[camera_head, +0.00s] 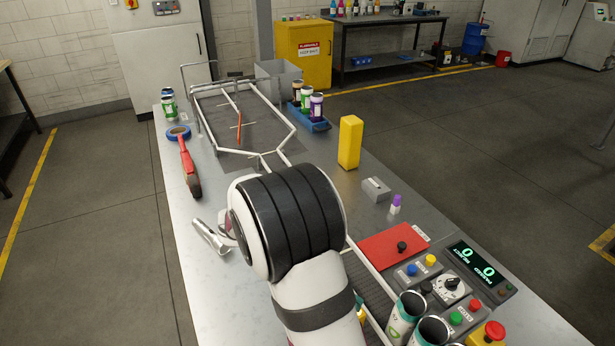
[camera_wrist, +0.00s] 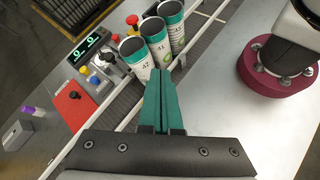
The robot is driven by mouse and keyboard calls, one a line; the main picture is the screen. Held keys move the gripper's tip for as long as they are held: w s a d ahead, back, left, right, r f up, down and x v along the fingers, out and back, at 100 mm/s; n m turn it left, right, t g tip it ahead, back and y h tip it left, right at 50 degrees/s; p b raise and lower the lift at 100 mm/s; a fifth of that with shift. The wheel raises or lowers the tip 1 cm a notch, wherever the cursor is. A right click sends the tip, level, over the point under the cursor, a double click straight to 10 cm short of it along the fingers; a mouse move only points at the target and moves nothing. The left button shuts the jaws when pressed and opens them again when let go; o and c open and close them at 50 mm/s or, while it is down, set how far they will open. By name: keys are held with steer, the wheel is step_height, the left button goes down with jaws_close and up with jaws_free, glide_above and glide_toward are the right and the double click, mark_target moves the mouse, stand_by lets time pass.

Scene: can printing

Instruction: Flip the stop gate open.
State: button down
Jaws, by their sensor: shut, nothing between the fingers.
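My gripper (camera_wrist: 158,74) has teal fingers that are pressed together with nothing between them. In the wrist view its tips point toward a group of white and green cans (camera_wrist: 156,44) standing on the conveyor; I cannot tell whether they touch. In the head view my arm hides the gripper and the middle of the conveyor; some of the cans (camera_head: 405,310) show at the bottom edge. I cannot clearly make out the stop gate in either view. A thin orange-red bar (camera_head: 239,128) stands at the far railed end of the line.
A control panel with coloured buttons (camera_head: 430,261), a counter display (camera_head: 474,262) and a red plate (camera_head: 392,246) lie right of the conveyor. A yellow block (camera_head: 350,142) and blue can tray (camera_head: 314,123) stand farther back. A red-handled tool (camera_head: 188,165) lies at the left edge.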

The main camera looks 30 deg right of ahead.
mark_target(421, 286)
steer(key=w+d+f+n+h, duration=0.5)
steer(key=w+f+n+h, duration=0.1)
steer(key=w+f+n, duration=0.1)
steer(key=shift+w+f, duration=0.2)
steer(key=shift+f, duration=0.4)
steer(key=shift+d, duration=0.1)
steer(key=x, duration=1.4)
steer(key=shift+d, duration=1.6)
steer(key=v, duration=1.4)
steer(key=shift+a, duration=0.3)
